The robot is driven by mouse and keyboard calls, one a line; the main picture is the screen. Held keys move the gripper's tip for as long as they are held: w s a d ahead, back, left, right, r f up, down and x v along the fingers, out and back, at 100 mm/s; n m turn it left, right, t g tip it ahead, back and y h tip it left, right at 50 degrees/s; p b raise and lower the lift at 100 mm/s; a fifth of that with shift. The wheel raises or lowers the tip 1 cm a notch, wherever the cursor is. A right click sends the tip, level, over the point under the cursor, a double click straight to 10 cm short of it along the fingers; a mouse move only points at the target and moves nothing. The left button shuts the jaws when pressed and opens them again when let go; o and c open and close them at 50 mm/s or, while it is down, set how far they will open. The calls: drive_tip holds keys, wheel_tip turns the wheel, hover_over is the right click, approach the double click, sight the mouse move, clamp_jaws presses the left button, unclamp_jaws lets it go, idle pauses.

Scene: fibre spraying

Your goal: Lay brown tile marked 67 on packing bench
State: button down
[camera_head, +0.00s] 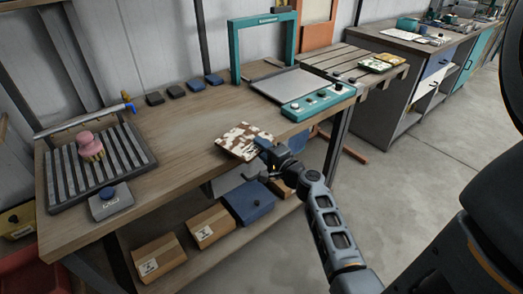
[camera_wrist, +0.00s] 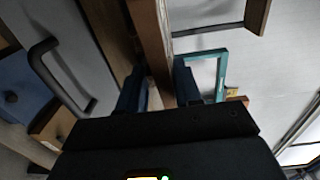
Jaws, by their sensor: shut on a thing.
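A brown-and-white mottled tile (camera_head: 240,141) is in my gripper (camera_head: 264,146) at the front edge of the near wooden bench (camera_head: 185,150). No number can be read on it. My gripper is shut on the tile's near right side. I cannot tell whether the tile touches the bench top or hovers just over it. In the wrist view the tile shows edge-on as a brown strip (camera_wrist: 150,38) between the two blue fingers of my gripper (camera_wrist: 160,88). No label marks which bench is the packing bench.
A slatted rack (camera_head: 125,155) with a pink object (camera_head: 90,144) stands at the left. A teal frame (camera_head: 237,52) and teal control panel (camera_head: 318,103) stand at the right. Boxes (camera_head: 210,226) lie underneath. A slatted table (camera_head: 345,62) holds other tiles (camera_head: 375,65). The bench middle is clear.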

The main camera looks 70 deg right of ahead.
drive_tip(key=shift+f, duration=0.15)
drive_tip(key=shift+f, duration=0.2)
drive_tip(key=c, duration=0.8)
unclamp_jaws()
drive_tip(key=shift+o, duration=0.2)
